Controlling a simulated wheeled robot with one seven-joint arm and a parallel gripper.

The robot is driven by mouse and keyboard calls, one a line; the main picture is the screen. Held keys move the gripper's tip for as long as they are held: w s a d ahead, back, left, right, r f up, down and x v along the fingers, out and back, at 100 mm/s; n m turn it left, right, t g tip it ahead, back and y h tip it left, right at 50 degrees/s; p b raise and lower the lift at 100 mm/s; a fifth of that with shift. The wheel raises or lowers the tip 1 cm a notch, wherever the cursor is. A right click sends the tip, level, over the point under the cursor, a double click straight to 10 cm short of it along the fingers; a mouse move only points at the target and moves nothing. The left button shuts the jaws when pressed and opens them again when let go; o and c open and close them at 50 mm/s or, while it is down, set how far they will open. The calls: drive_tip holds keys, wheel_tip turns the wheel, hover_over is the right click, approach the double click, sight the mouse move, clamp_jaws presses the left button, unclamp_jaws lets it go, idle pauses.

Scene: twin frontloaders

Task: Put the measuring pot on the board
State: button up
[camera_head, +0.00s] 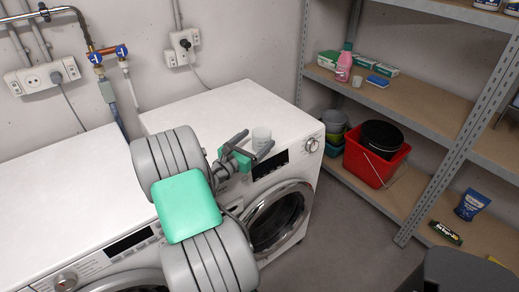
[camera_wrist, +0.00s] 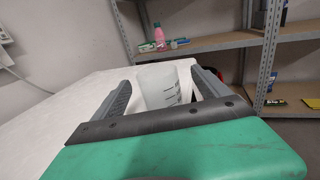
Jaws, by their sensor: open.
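The measuring pot (camera_head: 261,138) is a whitish, translucent cup standing upright on the right washing machine's top, near its front edge. In the wrist view the pot (camera_wrist: 163,84) shows graduation marks and sits between my two fingers. My gripper (camera_head: 252,146) is open around it, one finger on each side, with gaps that look small; I cannot tell whether either finger touches it. The pot's lower part is hidden by the gripper's dark bar in the wrist view. The likely board is the brown shelf board (camera_head: 421,106) at right, holding items at its far end.
A pink bottle (camera_head: 344,66), a small cup (camera_head: 357,81), a blue sponge (camera_head: 377,81) and boxes stand on that shelf board. A grey metal upright (camera_head: 447,160) borders it. A red bucket (camera_head: 372,163) is on the lower shelf. The shelf board's near part is clear.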

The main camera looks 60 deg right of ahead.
sight(267, 130)
drive_tip(key=d, duration=0.8)
drive_tip(key=shift+s+f, duration=0.3)
drive_tip(key=shift+s, duration=0.1)
drive_tip(key=shift+a, duration=0.1)
drive_tip(key=c, duration=1.6)
